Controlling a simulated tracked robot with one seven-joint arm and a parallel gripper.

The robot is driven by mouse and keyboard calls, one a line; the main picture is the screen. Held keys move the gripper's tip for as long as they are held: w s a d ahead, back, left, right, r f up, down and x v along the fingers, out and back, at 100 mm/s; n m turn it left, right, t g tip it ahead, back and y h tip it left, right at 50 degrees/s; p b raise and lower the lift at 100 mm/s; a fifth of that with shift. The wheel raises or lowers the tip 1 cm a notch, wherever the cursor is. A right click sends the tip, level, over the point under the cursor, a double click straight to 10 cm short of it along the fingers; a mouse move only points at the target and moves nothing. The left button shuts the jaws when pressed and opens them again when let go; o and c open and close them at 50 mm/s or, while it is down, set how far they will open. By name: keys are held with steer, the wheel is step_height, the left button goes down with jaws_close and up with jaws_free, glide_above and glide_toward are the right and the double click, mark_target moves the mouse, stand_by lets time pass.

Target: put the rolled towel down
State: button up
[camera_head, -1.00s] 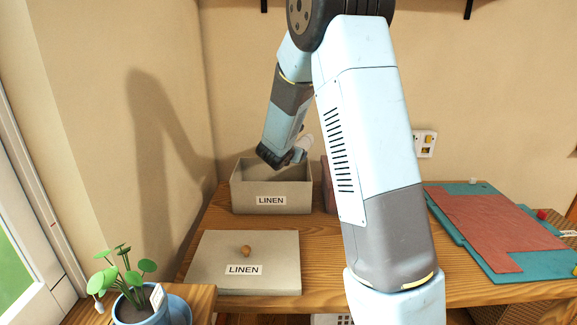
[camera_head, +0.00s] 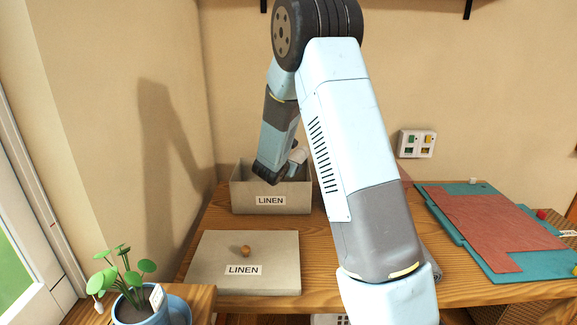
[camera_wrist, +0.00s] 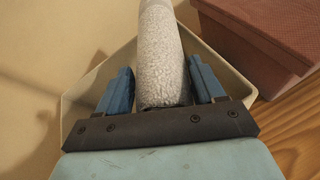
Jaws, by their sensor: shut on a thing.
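The rolled towel (camera_wrist: 160,50) is a pale, fuzzy cylinder between the two blue fingers of my gripper (camera_wrist: 163,84). My gripper is shut on it. In the head view a small light part of the towel (camera_head: 298,157) shows beside my gripper (camera_head: 276,174). My gripper is tilted down at the open grey LINEN box (camera_head: 243,192), with its tip at about rim height or just inside. The wrist view shows the box wall (camera_wrist: 238,82) around the towel and fingers. The towel's lower end and any contact with the box floor are hidden.
The box lid (camera_head: 205,262), with a round knob and a LINEN label, lies in front of the box. A reddish box (camera_wrist: 262,35) stands close to the right. A teal mat (camera_head: 447,222) with a red sheet is at right, a potted plant (camera_head: 127,280) at front left.

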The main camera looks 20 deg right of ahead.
steer(key=shift+f, duration=0.6)
steer(key=o, duration=1.1)
steer(key=shift+c, duration=0.2)
steer(key=shift+r, duration=0.1)
steer(key=shift+r, duration=0.2)
steer(key=v, duration=1.2)
steer(key=shift+r, duration=0.35)
